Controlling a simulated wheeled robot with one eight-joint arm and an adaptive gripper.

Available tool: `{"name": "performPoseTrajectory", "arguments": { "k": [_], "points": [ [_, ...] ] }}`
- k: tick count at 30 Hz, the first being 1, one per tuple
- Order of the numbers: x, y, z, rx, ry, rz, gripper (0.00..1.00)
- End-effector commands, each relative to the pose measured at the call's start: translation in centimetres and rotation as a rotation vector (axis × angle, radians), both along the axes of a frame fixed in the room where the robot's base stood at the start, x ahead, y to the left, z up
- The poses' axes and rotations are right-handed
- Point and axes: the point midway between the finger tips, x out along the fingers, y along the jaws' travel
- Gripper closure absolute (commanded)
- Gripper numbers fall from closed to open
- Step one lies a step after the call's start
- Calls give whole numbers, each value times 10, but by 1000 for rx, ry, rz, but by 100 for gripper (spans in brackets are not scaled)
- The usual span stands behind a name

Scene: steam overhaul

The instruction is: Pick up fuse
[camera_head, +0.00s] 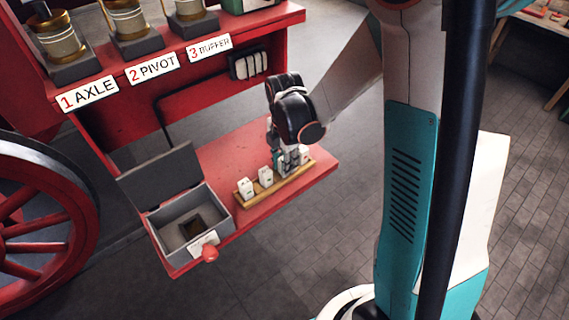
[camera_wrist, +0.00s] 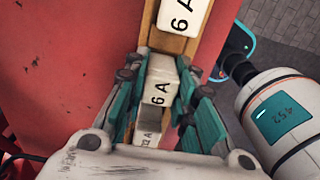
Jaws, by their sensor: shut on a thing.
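Several white block fuses stand in a row on a wooden strip (camera_head: 255,200). In the head view, two of them, a left fuse (camera_head: 245,188) and a second fuse (camera_head: 265,176), stand free to the left of my gripper (camera_head: 285,160). In the wrist view, my gripper (camera_wrist: 160,92) is shut on a fuse marked 6A (camera_wrist: 160,78), with a teal finger on each side. Another 6A fuse (camera_wrist: 183,20) stands beyond it. A further fuse (camera_wrist: 148,132) shows partly below, its label partly hidden. I cannot tell whether the held fuse is clear of the strip.
The strip lies on a red shelf (camera_head: 228,155). Above are plates marked AXLE, PIVOT and BUFFER. A red wheel (camera_head: 40,225) stands at left.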

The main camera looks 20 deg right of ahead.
Motion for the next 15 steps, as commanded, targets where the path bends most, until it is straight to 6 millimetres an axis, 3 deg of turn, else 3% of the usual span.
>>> {"name": "performPoseTrajectory", "arguments": {
  "k": [8, 11, 15],
  "points": [
    [0, 0, 19, 0, 0, 0, 100],
    [0, 0, 37, 0, 0, 0, 100],
    [-1, 0, 76, 0, 0, 0, 100]
  ]
}}
